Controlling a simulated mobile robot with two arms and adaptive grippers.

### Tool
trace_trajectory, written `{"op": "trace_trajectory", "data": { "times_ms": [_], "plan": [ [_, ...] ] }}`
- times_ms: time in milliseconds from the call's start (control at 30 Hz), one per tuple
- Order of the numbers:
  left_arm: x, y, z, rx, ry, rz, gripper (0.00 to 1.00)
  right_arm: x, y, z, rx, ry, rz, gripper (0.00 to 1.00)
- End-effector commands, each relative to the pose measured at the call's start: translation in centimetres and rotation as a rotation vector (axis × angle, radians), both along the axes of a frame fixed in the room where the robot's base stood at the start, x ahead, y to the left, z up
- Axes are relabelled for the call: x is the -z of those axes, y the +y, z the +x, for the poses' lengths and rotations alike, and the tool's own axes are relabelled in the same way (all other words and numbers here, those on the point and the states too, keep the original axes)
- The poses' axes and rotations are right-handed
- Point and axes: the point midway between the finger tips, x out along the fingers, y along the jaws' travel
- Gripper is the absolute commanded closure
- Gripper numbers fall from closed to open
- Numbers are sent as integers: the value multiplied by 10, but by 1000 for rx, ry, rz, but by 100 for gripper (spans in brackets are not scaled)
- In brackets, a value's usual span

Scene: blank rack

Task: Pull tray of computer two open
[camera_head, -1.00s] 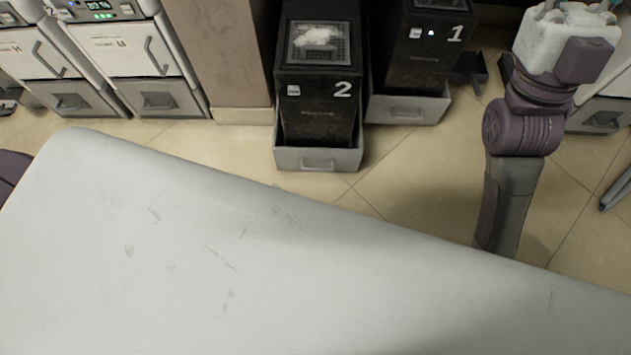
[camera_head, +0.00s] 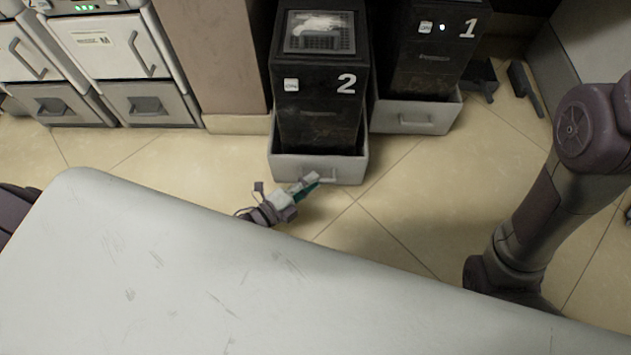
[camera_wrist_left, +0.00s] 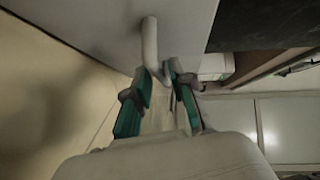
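Computer two (camera_head: 318,110) is a black tower marked with a white 2. It stands in a light grey tray (camera_head: 350,170) on the floor. My left gripper (camera_head: 314,180) reaches from behind the table edge to the front of this tray. In the left wrist view, the tray's grey handle (camera_wrist_left: 150,42) runs down to between the two green-padded fingers of my left gripper (camera_wrist_left: 158,72). The fingers are apart, on either side of the handle end. In the head view the gripper hides part of the handle. My right gripper is out of view.
A white table (camera_head: 200,270) fills the foreground. Computer one (camera_head: 430,50) stands in its own tray (camera_head: 420,117) to the right. Grey cabinets (camera_head: 120,60) with handles stand at the left, beside a brown pillar (camera_head: 215,50). The tiled floor before the trays is clear.

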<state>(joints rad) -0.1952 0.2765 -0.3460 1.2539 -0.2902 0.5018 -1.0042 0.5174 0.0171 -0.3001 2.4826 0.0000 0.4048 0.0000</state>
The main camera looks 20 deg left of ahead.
Motion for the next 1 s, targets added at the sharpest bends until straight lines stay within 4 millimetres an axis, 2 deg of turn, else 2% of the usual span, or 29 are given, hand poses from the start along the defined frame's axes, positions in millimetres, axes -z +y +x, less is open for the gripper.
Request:
{"op": "trace_trajectory", "data": {
  "times_ms": [200, 500, 667, 1000],
  "plan": [
    [4, -10, 17, 0, 0, -1, 77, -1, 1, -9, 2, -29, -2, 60],
    [3, -11, 18, 0, 1, 0, 77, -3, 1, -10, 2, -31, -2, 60],
    [3, -10, 18, 0, 1, 0, 100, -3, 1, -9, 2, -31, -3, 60],
    [3, -10, 18, 0, 1, 0, 100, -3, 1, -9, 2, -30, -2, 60]
  ]
}}
